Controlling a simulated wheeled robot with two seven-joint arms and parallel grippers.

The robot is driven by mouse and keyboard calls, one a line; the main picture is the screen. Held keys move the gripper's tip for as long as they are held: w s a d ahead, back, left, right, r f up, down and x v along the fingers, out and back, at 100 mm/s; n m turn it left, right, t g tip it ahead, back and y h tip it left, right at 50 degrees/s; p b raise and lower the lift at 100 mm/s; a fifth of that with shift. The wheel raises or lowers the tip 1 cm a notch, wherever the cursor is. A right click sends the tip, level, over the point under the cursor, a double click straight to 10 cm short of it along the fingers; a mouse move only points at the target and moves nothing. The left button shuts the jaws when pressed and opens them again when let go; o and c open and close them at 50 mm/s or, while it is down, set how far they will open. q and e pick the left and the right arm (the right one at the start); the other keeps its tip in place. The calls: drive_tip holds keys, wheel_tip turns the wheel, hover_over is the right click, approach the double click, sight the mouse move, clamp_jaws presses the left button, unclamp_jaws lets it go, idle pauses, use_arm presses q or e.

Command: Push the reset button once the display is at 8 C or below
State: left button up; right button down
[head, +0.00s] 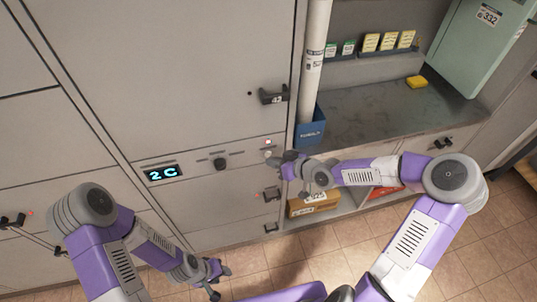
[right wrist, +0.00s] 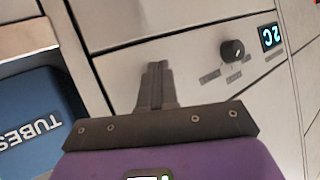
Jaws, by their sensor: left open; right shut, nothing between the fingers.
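The display (head: 163,173) on the cabinet panel reads 2 C in cyan; it also shows in the right wrist view (right wrist: 271,37). A black knob (head: 220,164) sits to its right, seen also in the right wrist view (right wrist: 232,50). A small light round part, probably the reset button (head: 267,154), is at the panel's right end under a small red light. My right gripper (head: 273,160) is shut and empty, its tips close to that part. In the right wrist view the fingers (right wrist: 157,72) cover that spot, so contact cannot be told. My left gripper (head: 218,279) is open and empty, low before the cabinet.
A blue tubes bin (head: 310,133) stands just right of the panel; it is close to my right gripper in the right wrist view (right wrist: 38,120). A black cabinet handle (head: 273,96) sticks out above the panel. A cardboard box (head: 313,204) lies on the lower shelf.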

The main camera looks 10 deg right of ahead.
drive_tip(key=shift+w, duration=0.45)
idle(0.4)
drive_tip(key=shift+s, duration=0.15)
drive_tip(key=shift+s+p, duration=0.3)
drive_tip(key=shift+s, duration=0.4)
drive_tip(key=s, duration=0.5)
drive_tip(key=shift+d+p, duration=0.1)
drive_tip(key=shift+p, duration=0.3)
idle(0.9)
